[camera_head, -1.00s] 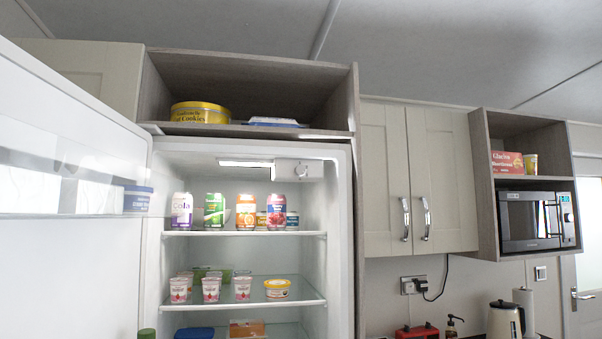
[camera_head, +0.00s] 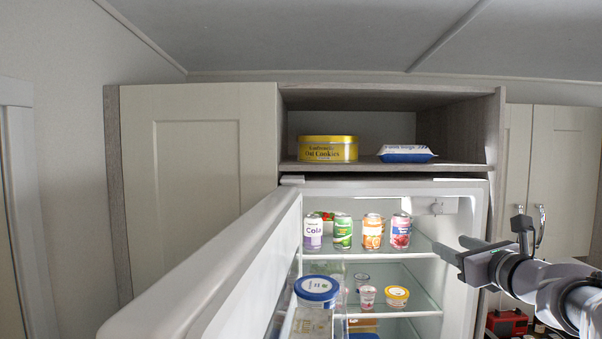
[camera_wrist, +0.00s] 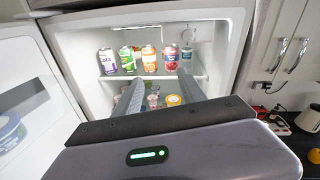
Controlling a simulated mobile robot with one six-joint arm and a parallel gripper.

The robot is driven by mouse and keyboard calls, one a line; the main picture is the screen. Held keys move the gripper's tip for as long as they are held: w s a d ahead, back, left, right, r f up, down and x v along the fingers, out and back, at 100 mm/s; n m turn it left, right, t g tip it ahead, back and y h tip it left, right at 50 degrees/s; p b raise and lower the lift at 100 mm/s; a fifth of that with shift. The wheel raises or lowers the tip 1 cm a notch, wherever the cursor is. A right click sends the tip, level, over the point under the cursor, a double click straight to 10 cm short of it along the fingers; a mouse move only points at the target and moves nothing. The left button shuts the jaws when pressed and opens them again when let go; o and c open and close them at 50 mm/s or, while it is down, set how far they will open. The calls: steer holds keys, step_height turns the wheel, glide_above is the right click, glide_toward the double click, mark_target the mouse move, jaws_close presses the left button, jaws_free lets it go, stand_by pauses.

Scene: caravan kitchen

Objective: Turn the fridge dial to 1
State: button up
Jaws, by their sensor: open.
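The fridge (camera_head: 460,225) stands open, its door (camera_head: 215,268) swung out toward me on the left. The small white dial (camera_head: 437,207) is on a housing at the upper right inside the fridge. It also shows in the wrist view (camera_wrist: 186,36), too small to read its setting. My gripper (camera_head: 465,247) is open and empty, in front of the fridge's right side and lower than the dial. In the wrist view my gripper (camera_wrist: 158,84) points into the fridge, its fingers apart below the row of cans, with the dial above and right of them.
Several cans (camera_head: 343,232) stand on the top shelf, left of the dial. Yogurt pots (camera_head: 367,296) and a yellow tub (camera_head: 397,295) are on the shelf below. A blue-lidded jar (camera_head: 316,300) sits in the door. Cupboards with handles (camera_head: 541,226) are to the right.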

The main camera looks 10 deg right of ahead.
mark_target(438, 210)
steer(key=d+r+m+h, duration=0.2)
steer(key=d+r+m, duration=0.1)
steer(key=d+r, duration=0.15)
steer(key=p+x, duration=0.2)
steer(key=x, duration=0.3)
steer(key=p+x, duration=0.1)
steer(key=x, duration=0.4)
steer(key=d+p+x, duration=0.1)
steer(key=p+x, duration=0.1)
steer(key=x, duration=0.3)
steer(key=shift+w+d+f+p, duration=0.15)
steer(key=shift+w+f+p, duration=0.1)
steer(key=shift+p, duration=0.1)
steer(key=shift+w+d+f, duration=0.1)
steer(key=shift+w, duration=0.25)
steer(key=shift+c, duration=0.5)
jaws_close()
